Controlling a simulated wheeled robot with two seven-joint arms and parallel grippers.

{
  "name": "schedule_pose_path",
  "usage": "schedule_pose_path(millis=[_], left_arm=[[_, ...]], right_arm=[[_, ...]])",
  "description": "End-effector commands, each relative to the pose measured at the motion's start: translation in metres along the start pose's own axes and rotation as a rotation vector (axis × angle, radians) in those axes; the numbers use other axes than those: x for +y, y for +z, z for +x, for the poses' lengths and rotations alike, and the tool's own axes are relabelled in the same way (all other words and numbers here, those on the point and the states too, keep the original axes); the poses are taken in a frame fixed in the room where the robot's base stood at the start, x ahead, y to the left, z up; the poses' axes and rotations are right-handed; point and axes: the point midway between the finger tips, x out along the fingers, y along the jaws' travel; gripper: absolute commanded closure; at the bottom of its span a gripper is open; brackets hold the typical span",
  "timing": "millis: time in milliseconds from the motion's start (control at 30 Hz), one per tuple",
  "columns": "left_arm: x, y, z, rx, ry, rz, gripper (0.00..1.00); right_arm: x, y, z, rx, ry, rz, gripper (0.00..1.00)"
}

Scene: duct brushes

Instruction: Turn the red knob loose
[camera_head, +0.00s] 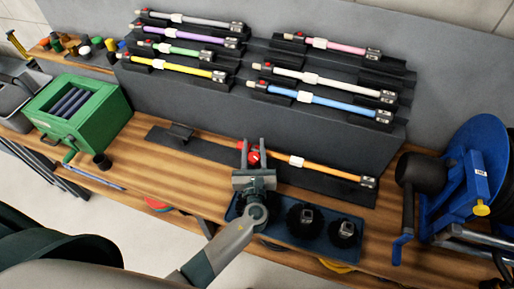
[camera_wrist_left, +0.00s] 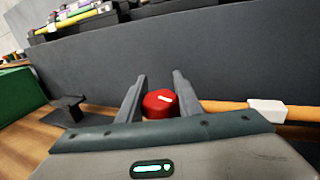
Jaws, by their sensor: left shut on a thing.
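The red knob (camera_head: 254,157) sits at the left end of an orange rod (camera_head: 320,168) lying in a dark holder on the wooden bench. It also shows in the left wrist view (camera_wrist_left: 160,103), with a small white mark on its face. My left gripper (camera_head: 251,147) reaches over the bench with its two fingers on either side of the knob, shut on it. In the left wrist view the fingers (camera_wrist_left: 158,92) flank the knob and a white collar (camera_wrist_left: 267,111) shows on the rod to the right. My right gripper is not in view.
A dark blue tray (camera_head: 272,229) with black round brushes lies just in front. Racks on the grey back panel hold several coloured rods (camera_head: 190,67). A green box with a crank (camera_head: 80,110) stands left, and a blue reel (camera_head: 476,170) stands right.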

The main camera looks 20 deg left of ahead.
Motion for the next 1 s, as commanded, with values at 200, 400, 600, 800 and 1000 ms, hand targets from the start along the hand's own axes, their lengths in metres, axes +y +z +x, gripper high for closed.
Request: schedule_pose_path(millis=[200, 400, 600, 800, 1000], left_arm=[[0.005, 0.002, 0.002, -0.007, 0.172, -0.004, 0.9], [0.01, 0.003, 0.001, -0.008, 0.269, -0.001, 0.9], [0.012, 0.003, 0.0, -0.006, 0.309, -0.001, 0.9], [0.012, 0.004, 0.0, -0.006, 0.315, 0.0, 0.9], [0.012, 0.004, 0.0, -0.006, 0.314, -0.001, 0.65]], right_arm=[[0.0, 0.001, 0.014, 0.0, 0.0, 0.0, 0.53], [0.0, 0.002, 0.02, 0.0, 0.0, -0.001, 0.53], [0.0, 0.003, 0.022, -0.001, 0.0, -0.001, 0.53], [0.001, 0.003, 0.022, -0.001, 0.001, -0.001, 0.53], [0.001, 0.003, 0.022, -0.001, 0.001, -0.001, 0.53]])
